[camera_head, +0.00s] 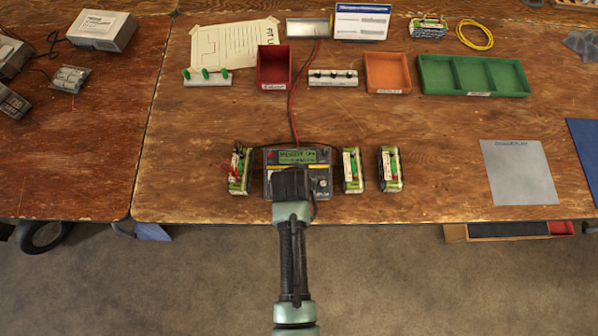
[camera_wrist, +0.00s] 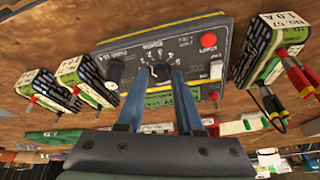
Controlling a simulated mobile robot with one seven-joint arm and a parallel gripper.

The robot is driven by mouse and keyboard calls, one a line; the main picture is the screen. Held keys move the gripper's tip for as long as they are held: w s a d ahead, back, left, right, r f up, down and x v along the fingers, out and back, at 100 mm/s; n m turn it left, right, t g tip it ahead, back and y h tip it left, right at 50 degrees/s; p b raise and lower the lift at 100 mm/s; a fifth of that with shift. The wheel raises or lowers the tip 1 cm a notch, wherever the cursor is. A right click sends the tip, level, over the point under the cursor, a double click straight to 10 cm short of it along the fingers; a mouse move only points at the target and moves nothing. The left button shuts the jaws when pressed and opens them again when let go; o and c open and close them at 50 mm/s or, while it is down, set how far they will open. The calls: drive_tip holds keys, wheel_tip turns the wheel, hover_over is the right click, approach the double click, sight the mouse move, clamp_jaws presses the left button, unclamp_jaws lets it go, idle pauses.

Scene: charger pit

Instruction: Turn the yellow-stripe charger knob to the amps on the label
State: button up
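The dark charger (camera_head: 321,184) has a green display and lies near the table's front edge; it also shows in the wrist view (camera_wrist: 190,30), with yellow stripes and a red button. A dark knob (camera_wrist: 160,72) with a dial scale sits between the blue fingertips of my gripper (camera_wrist: 161,74). The fingertips flank it closely; I cannot tell whether they press on it. A battery label (camera_wrist: 285,20) reads about "NO-57 1.0A".
One battery pack (camera_head: 238,170) stands left of the charger, and two stand right of it, one close (camera_head: 352,171) and one farther (camera_head: 390,169). Red and black leads (camera_head: 291,105) run back from the charger. Trays, including a green one (camera_head: 472,93), line the back.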

drive_tip(key=shift+o, duration=1.3)
drive_tip(key=v, duration=1.3)
drive_tip(key=shift+p, duration=0.35)
drive_tip(key=shift+w, duration=0.1)
